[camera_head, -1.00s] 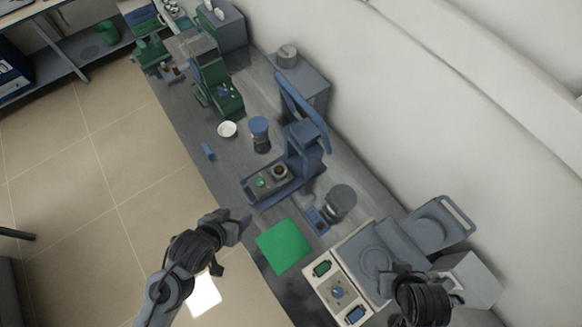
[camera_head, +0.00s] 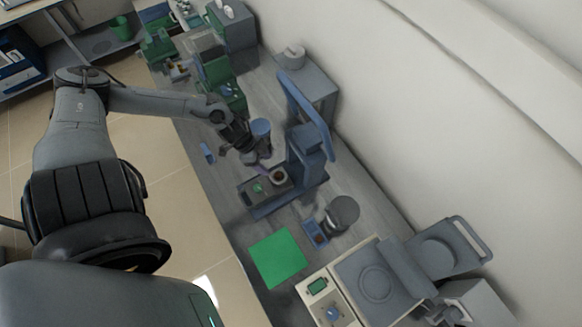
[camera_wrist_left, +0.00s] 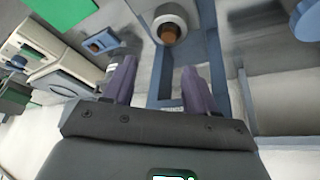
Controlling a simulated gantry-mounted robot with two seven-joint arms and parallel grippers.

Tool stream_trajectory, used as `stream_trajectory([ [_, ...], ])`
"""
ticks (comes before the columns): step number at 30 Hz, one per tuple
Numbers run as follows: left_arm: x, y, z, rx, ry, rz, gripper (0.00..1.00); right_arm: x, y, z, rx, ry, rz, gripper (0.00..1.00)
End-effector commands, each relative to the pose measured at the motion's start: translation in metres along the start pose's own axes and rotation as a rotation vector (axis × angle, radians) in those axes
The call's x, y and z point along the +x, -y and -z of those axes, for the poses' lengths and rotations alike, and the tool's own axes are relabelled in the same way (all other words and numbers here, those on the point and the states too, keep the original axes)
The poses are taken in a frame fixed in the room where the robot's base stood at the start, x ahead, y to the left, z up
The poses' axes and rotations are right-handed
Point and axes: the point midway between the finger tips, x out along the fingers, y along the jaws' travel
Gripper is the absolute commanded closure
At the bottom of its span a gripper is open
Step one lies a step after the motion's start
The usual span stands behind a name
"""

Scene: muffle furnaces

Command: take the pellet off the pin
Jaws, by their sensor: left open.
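A pale round die-like part with a brown centre (camera_head: 278,177) sits on the base of the blue press (camera_head: 310,155). It also shows at the top of the left wrist view (camera_wrist_left: 170,29), beyond my fingertips. I cannot tell a separate pellet or pin apart at this size; the brown centre may be either. My left gripper (camera_head: 261,166) is over the left side of the press base, close to the round part. In the left wrist view its two purple fingers (camera_wrist_left: 158,80) are apart with nothing between them.
A small green piece (camera_head: 258,188) lies on the press base. A blue-lidded jar (camera_head: 261,130) stands beside my left gripper. A green mat (camera_head: 278,257), a small blue tray (camera_head: 315,233) and a grey round container (camera_head: 343,213) are nearer the front.

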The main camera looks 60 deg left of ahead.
Motion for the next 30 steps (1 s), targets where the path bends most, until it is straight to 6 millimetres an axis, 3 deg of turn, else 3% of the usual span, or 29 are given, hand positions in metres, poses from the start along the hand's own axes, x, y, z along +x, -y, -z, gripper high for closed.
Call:
stream_trajectory([
  [5, 0.003, 0.015, -0.001, 0.032, 0.017, 0.025, 0.43, 0.009, -0.002, -0.002, -0.005, -0.003, -0.006, 0.57],
  [15, 0.042, 0.015, 0.000, 0.027, 0.012, 0.025, 0.43, 0.020, -0.004, -0.006, -0.011, -0.002, -0.012, 0.57],
  [23, 0.054, 0.015, 0.000, 0.030, 0.015, 0.024, 0.43, 0.021, -0.003, -0.006, -0.008, -0.002, -0.009, 0.57],
  [30, 0.082, 0.014, -0.002, 0.028, 0.013, 0.023, 0.43, 0.021, -0.001, -0.006, -0.002, -0.002, -0.004, 0.57],
])
